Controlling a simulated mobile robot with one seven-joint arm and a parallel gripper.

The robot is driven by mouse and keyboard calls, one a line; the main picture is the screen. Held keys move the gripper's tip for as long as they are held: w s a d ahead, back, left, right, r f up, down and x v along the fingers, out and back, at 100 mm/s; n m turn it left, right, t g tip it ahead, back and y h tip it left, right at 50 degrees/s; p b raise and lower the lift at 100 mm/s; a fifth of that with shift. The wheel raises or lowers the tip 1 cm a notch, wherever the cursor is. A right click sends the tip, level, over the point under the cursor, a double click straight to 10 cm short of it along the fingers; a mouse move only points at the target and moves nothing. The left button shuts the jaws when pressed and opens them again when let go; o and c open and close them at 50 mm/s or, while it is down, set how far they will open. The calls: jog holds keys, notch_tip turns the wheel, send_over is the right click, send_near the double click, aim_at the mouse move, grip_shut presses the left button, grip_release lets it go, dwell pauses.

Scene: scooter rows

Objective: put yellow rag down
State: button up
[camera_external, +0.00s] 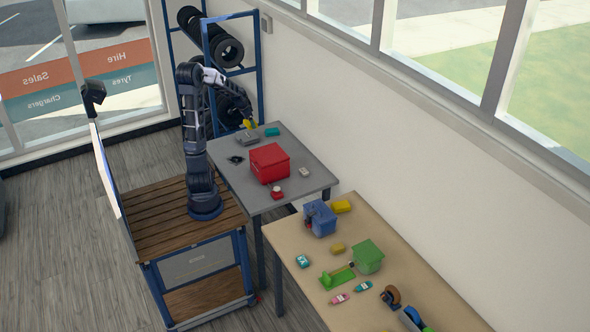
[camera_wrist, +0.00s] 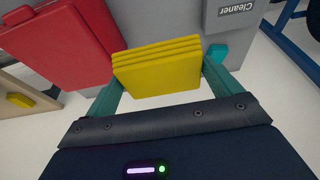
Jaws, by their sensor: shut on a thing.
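The yellow rag (camera_wrist: 158,68) is a folded, layered pad in the wrist view. My gripper (camera_wrist: 160,85) is shut on it, with one teal finger at each side. In the external view the rag (camera_external: 249,124) shows as a small yellow patch at the end of my arm. My gripper (camera_external: 247,117) is over the far end of the grey table (camera_external: 224,151). I cannot tell from these views how high the rag is above the table.
A red box (camera_external: 269,163) stands mid-table. A grey thing (camera_external: 247,137) and a teal thing (camera_external: 272,132) lie near my gripper. A tan table (camera_external: 375,240) with a blue box (camera_external: 320,218) and a green box (camera_external: 368,256) adjoins. A tyre rack (camera_external: 225,50) stands behind.

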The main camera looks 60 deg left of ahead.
notch_tip(320, 180, down, 23)
jog(key=shift+f, duration=0.2)
dwell(0.7)
jog(key=o, duration=0.7)
jog(key=shift+f, duration=0.1)
jog(key=v, duration=1.2)
